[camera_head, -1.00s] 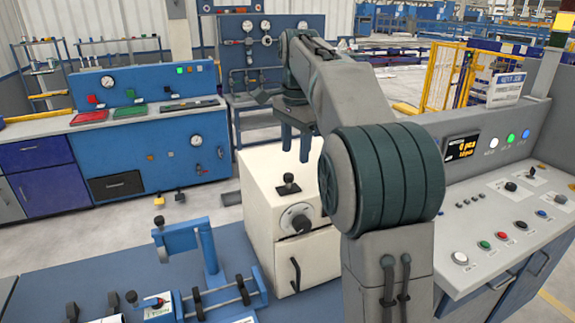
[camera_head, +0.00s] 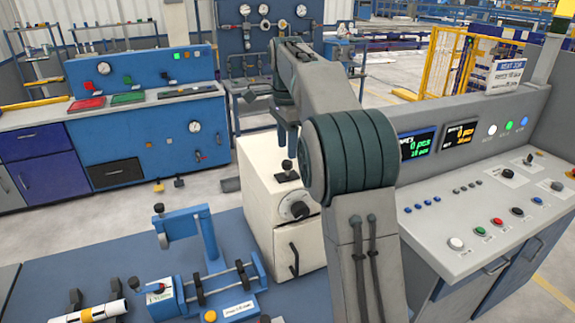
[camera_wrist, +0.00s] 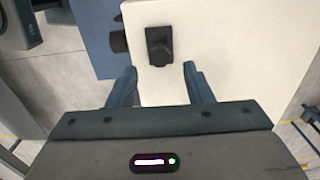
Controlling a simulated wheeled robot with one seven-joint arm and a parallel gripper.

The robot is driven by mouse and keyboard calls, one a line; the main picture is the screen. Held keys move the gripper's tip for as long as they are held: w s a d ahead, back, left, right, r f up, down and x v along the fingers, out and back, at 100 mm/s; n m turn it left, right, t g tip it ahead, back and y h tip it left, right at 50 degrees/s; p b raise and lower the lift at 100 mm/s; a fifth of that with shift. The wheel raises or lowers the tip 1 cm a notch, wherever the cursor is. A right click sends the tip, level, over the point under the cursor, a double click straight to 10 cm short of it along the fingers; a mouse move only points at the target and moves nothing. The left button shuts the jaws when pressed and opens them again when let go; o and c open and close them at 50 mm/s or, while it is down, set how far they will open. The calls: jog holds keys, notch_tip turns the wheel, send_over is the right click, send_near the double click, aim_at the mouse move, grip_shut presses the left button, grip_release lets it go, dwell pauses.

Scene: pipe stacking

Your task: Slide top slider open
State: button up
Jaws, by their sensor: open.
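The top slider (camera_head: 287,173) is a black knob on a dark base on top of a white cabinet (camera_head: 258,176). In the wrist view the slider (camera_wrist: 159,45) sits on the white top (camera_wrist: 215,40), ahead of the fingers. My gripper (camera_wrist: 160,72) is open, with one blue finger on each side and nothing between them. In the head view my gripper (camera_head: 285,143) is over the cabinet, fingers pointing down close to the slider. I cannot tell the exact height of the fingertips over the top.
A round dial (camera_head: 299,209) and a black handle (camera_head: 294,259) are on the cabinet's front. A blue fixture (camera_head: 208,250) stands on the blue bench (camera_head: 110,262) to the left. A control console (camera_head: 490,190) with buttons and screens is at right.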

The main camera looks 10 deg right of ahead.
aim_at(287, 162)
notch_tip(287, 162, down, 6)
dwell(0.4)
